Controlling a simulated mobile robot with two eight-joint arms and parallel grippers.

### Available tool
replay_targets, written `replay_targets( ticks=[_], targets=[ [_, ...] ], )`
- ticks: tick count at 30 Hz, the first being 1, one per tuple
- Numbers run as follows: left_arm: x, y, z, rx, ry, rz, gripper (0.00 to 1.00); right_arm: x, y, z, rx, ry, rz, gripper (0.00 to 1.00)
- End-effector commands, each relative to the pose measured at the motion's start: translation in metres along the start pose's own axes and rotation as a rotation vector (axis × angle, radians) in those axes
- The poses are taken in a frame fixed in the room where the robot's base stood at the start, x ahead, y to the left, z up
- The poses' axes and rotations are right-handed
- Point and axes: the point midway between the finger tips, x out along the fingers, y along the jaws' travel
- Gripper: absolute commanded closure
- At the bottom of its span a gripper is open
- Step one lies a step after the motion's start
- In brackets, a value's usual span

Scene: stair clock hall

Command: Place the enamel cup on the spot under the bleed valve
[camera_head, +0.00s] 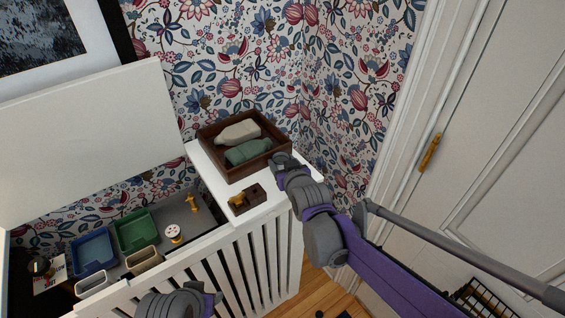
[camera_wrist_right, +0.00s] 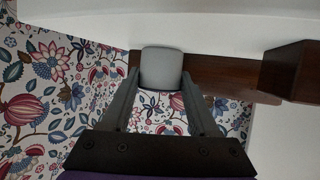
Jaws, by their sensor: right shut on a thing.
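My right gripper (camera_head: 283,163) is over the white ledge, in front of the wooden tray's right end. In the right wrist view its fingers (camera_wrist_right: 165,95) are shut on a pale grey, rounded thing (camera_wrist_right: 162,68), which may be the enamel cup. The gripper hides this thing in the head view. I cannot tell the bleed valve for certain: a brass piece (camera_head: 192,203) stands in the lower recess, and another brass piece sits on a small brown block (camera_head: 252,193) on the ledge. I cannot make out a marked spot. A grey part of my left arm (camera_head: 178,301) shows at the bottom; its fingers are unclear.
The wooden tray (camera_head: 204,139) holds a beige and a green bundle. Blue (camera_head: 75,245) and green (camera_head: 120,229) bins, pale bins and a white round item (camera_head: 173,232) crowd the recess behind the white slatted front (camera_head: 262,256). A white door (camera_head: 485,115) stands right.

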Motion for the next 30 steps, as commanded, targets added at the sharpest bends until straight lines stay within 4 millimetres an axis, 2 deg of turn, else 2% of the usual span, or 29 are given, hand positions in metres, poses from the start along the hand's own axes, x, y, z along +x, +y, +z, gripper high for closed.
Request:
replay_targets(
  ticks=[5, 6, 7, 17, 20, 23, 30],
  targets=[
    [0.003, 0.0, 0.002, 0.0, -0.001, 0.0, 0.5, 0.002, 0.0, 0.004, 0.0, 0.0, 0.0, 0.94],
    [0.002, 0.0, 0.002, 0.0, -0.001, 0.0, 0.5, 0.001, 0.0, 0.003, 0.0, 0.0, 0.0, 0.32],
    [0.002, 0.0, 0.002, 0.0, -0.001, 0.0, 0.5, 0.001, 0.0, 0.003, 0.0, 0.0, 0.0, 0.27],
    [0.0, 0.0, 0.0, 0.0, 0.0, 0.0, 0.5, 0.0, 0.0, 0.0, 0.0, 0.0, 0.0, 0.27],
    [0.0, 0.0, 0.0, 0.0, 0.0, 0.0, 0.5, -0.006, 0.0, -0.001, 0.0, 0.0, 0.0, 0.27],
    [-0.001, 0.0, 0.0, 0.0, 0.0, 0.0, 0.5, -0.019, 0.0, -0.001, 0.0, 0.0, 0.0, 0.27],
    [-0.002, 0.0, -0.002, 0.0, 0.001, 0.0, 0.5, -0.067, 0.0, 0.0, 0.0, 0.0, 0.0, 0.27]
  ],
)
